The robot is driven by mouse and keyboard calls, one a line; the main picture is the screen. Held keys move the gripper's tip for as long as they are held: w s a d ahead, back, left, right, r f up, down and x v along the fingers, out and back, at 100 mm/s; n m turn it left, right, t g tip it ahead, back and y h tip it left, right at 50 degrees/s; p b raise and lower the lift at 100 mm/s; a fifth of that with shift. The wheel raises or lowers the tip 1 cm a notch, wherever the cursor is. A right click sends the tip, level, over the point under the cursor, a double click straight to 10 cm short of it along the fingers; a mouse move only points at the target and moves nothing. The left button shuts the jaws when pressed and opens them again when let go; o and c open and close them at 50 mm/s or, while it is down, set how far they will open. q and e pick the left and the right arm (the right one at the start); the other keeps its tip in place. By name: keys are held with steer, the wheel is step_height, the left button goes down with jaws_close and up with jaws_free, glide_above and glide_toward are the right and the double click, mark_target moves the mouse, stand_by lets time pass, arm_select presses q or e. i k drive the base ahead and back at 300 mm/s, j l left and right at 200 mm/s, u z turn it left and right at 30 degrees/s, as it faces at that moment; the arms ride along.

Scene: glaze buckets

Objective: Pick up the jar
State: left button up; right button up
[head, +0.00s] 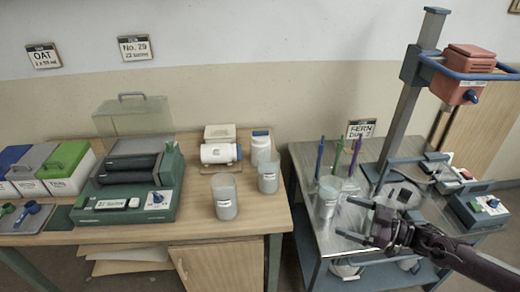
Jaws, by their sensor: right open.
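A white jar (220,153) lies on its side on a small stand on the wooden table. Another white jar (261,148) with a blue lid stands upright just right of it. Two clear, labelled beakers with grey contents stand nearer the front, one at the front edge (224,199) and one behind it to the right (268,180). Which vessel is the task's jar I cannot tell. My right gripper (354,221) is open and empty over the metal table, well right of the white jars and close to a grey labelled container (327,199). My left gripper is out of view.
The metal table (310,240) at right holds a tall mixer stand (408,85) with a red head and a control box (478,209). A green roller machine (131,187) and lidded bins (66,166) fill the wooden table's left.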

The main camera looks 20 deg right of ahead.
mark_target(256, 148)
steer(key=i, duration=1.45)
